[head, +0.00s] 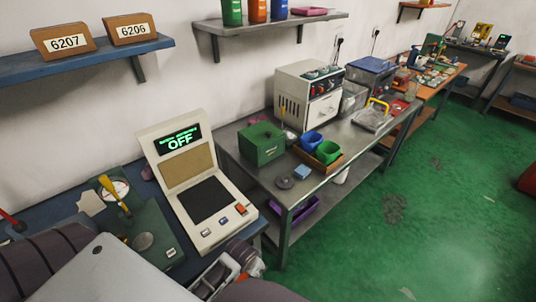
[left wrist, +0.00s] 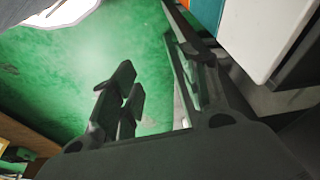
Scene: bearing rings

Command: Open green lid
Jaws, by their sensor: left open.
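A closed dark green box with a green lid (head: 262,135) stands on the grey metal table in the middle of the head view. My left gripper (head: 232,272) is at the bottom of the head view, in front of the beige OFF device and well short of the green box. In the left wrist view its fingers (left wrist: 150,75) are spread with nothing between them, over green floor. The green box cannot be made out in the left wrist view. My right gripper is not in view.
The beige device (head: 205,205) stands on a blue table at left. Near the green box are a blue bin (head: 311,141), a green bin (head: 328,152), a dark disc (head: 284,183) and a white oven-like unit (head: 308,92). Green floor (head: 400,220) is open at right.

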